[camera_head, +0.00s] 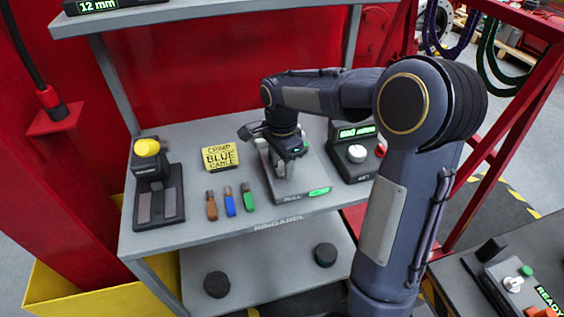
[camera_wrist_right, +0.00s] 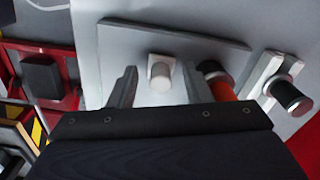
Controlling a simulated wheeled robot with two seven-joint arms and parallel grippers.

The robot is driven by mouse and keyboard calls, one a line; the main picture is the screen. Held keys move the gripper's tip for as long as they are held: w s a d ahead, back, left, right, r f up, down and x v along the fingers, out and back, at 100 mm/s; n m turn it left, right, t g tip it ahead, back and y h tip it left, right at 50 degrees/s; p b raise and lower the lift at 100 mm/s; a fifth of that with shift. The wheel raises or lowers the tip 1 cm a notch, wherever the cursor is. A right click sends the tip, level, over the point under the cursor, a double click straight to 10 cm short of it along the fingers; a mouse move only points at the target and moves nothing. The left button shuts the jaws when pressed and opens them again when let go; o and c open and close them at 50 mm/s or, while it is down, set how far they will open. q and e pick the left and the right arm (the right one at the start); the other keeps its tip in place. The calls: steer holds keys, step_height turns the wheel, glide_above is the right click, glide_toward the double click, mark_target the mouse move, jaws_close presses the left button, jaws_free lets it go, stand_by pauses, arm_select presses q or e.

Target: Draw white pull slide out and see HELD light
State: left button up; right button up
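A grey panel unit (camera_head: 309,166) lies on the shelf in the head view, with a small lit green display (camera_head: 319,192) at its front right whose text I cannot read. My right gripper (camera_head: 286,168) points down over this unit. In the right wrist view, a white knob (camera_wrist_right: 160,72) stands on a small plate on a pale panel. The fingers of my right gripper (camera_wrist_right: 160,88) are apart, one on each side of the knob, with gaps visible. In the head view the gripper hides the knob. My left gripper is out of view.
A unit with a green display and white knob (camera_head: 357,153) stands right of my gripper. Left are a yellow card (camera_head: 220,157), three coloured cable pieces (camera_head: 229,202) and a yellow-topped press (camera_head: 147,148). In the wrist view, an orange-and-black part (camera_wrist_right: 217,80) is beside the right finger.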

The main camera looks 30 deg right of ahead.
step_height(320, 180, up, 8)
steer(key=shift+f+p, duration=0.2)
steer(key=shift+p, duration=0.1)
steer(key=shift+s+r, duration=0.25)
steer(key=shift+s, duration=0.05)
steer(key=s+a+n+t+y+p, duration=0.1)
steer(key=s+a+n+t+y, duration=0.1)
steer(key=s+n, duration=0.6)
steer(key=s+a+f+n+t+y+p, duration=0.1)
steer(key=s+a+n+t, duration=0.2)
steer(key=s, duration=1)
steer(key=a+n, duration=0.2)
steer(key=n, duration=0.3)
steer(key=shift+s+f+t+y, duration=0.25)
steer(key=shift+t+y, duration=0.05)
steer(key=shift+y, duration=0.1)
